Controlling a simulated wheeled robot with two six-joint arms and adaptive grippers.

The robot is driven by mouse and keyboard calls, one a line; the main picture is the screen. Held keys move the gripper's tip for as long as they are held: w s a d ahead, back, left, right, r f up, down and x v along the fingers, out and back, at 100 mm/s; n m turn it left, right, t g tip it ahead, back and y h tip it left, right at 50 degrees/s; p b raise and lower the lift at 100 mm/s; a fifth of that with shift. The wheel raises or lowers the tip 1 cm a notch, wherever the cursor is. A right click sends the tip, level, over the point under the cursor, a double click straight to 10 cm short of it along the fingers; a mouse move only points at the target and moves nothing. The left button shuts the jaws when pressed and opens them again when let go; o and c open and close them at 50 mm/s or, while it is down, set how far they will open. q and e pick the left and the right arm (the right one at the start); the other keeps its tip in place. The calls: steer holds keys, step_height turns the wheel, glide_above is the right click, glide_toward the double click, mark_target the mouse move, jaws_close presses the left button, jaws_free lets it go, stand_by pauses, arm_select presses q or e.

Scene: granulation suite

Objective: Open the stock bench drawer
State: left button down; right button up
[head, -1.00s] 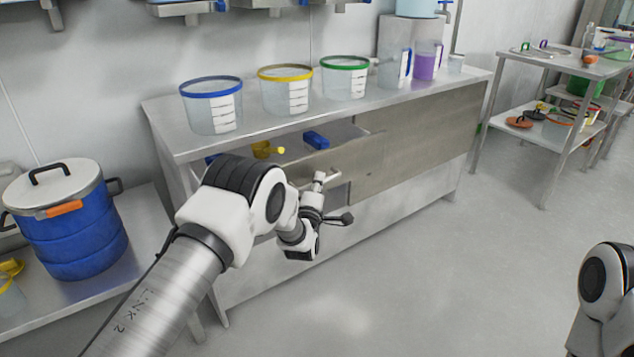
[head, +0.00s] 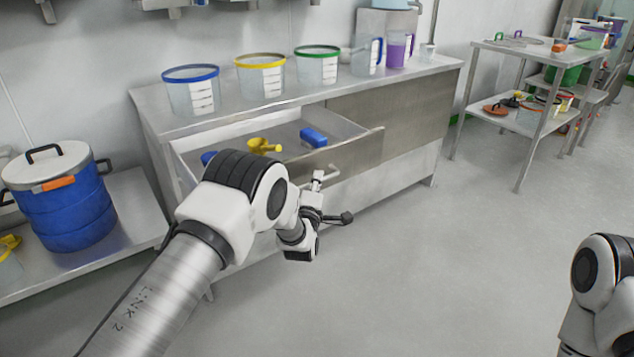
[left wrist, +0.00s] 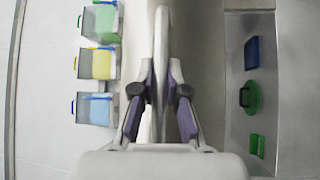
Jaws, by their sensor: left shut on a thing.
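The stock bench (head: 400,120) is a steel bench along the wall. Its drawer (head: 358,152) stands out from the bench at the left, with its inside showing in the head view. A yellow scoop (head: 262,146) and a blue item (head: 313,137) lie in it, and another blue item (head: 208,157) is partly hidden by my arm. My left gripper (head: 318,203) is at the drawer's bar handle (head: 327,174), in front of the drawer. In the left wrist view, its fingers (left wrist: 160,112) are closed around a pale bar. My right gripper is out of view.
Tubs with blue (head: 192,90), yellow (head: 261,76) and green (head: 318,65) rims stand on the bench top, with jugs (head: 397,50) to their right. A blue drum (head: 58,200) is at left. A shelved trolley (head: 530,75) stands at right. The floor ahead is clear.

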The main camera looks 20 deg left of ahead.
arm_select(q)
steer(key=c, duration=1.2)
jaws_free()
steer(key=s, duration=0.4)
steer(key=s+d+f, duration=0.1)
steer(key=s, duration=0.6)
steer(key=shift+s+d+f, duration=0.15)
steer(key=shift+s+f, duration=0.2)
steer(key=shift+s, duration=0.05)
steer(key=shift+f, duration=0.1)
